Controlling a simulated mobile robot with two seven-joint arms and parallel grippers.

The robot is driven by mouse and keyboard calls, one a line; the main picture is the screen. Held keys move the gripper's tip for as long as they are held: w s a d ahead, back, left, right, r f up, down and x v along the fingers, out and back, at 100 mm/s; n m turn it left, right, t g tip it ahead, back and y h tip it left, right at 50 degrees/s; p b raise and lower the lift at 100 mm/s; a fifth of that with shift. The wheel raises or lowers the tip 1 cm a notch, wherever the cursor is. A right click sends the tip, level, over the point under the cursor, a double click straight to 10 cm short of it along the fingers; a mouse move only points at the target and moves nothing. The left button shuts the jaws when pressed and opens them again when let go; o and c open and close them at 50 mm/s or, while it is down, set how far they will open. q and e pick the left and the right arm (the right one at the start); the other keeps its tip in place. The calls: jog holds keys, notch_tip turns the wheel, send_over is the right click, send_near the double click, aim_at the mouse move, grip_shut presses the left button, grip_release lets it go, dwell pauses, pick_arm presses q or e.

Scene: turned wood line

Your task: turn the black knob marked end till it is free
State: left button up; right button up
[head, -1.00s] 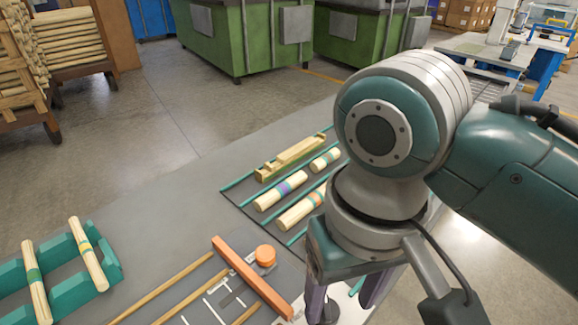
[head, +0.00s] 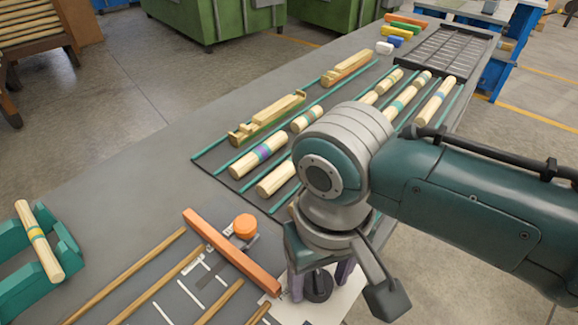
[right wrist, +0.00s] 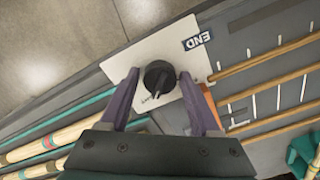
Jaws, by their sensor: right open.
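The black knob (right wrist: 159,76) stands on a white plate (right wrist: 143,49) at the table edge. A dark label reading END (right wrist: 197,41) is on the plate beside it. My right gripper (right wrist: 159,79) is open, with one purple finger on each side of the knob. A gap shows between the knob and each finger in the right wrist view. In the head view the knob (head: 318,285) is partly seen below my right gripper (head: 321,283), between its fingers. My left gripper is not in view.
An orange bar (head: 231,251) and a round orange knob (head: 245,226) lie left of my right gripper, near several wooden rods. Banded wooden cylinders (head: 258,156) lie between green rails behind it. A green cradle (head: 68,247) holds a turned piece at left.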

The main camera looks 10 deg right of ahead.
grip_shut()
dwell(0.5)
